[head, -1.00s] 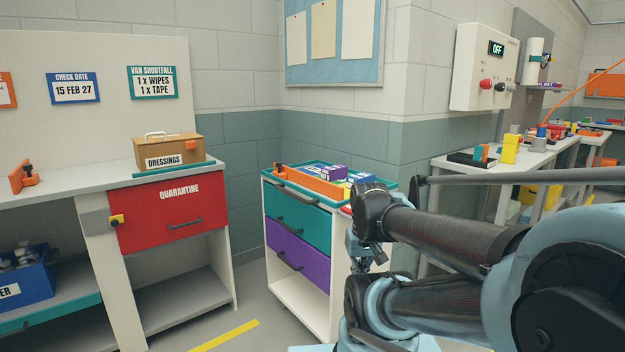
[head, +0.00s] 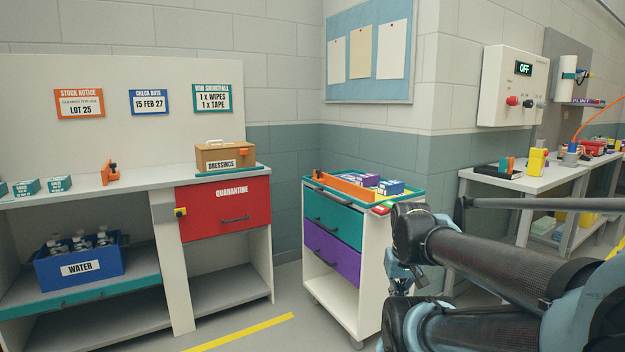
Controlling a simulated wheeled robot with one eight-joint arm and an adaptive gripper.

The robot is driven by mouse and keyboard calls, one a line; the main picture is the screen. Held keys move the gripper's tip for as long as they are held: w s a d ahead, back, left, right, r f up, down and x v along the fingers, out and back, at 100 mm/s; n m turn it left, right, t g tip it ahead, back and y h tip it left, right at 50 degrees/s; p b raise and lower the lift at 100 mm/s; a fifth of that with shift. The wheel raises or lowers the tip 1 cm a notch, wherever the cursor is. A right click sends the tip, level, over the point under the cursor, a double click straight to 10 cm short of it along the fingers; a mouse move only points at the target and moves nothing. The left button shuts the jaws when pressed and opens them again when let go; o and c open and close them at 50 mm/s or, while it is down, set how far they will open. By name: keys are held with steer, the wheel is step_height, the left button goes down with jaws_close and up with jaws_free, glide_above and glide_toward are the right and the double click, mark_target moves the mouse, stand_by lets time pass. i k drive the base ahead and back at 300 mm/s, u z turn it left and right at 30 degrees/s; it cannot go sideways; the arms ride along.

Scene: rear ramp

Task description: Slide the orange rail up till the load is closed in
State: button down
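The orange rail (head: 352,186) lies along the left part of the top of a wheeled trolley (head: 375,222). Several small white-and-purple and white-and-blue boxes (head: 379,184) stand just right of and behind it, inside the teal-edged top. Whether the rail touches the boxes is too small to tell. I cannot make out my gripper in this view.
The left bench (head: 110,180) holds a DRESSINGS case (head: 225,158), an orange bracket (head: 110,173) and, below, a blue WATER crate (head: 80,268). A red QUARANTINE drawer (head: 232,195) is shut. Open floor (head: 290,300) with a yellow line lies before the trolley. A cluttered bench (head: 520,180) stands right.

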mark_target(365, 194)
steer(key=z, duration=0.05)
steer(key=i, duration=1.05)
steer(key=u, duration=0.55)
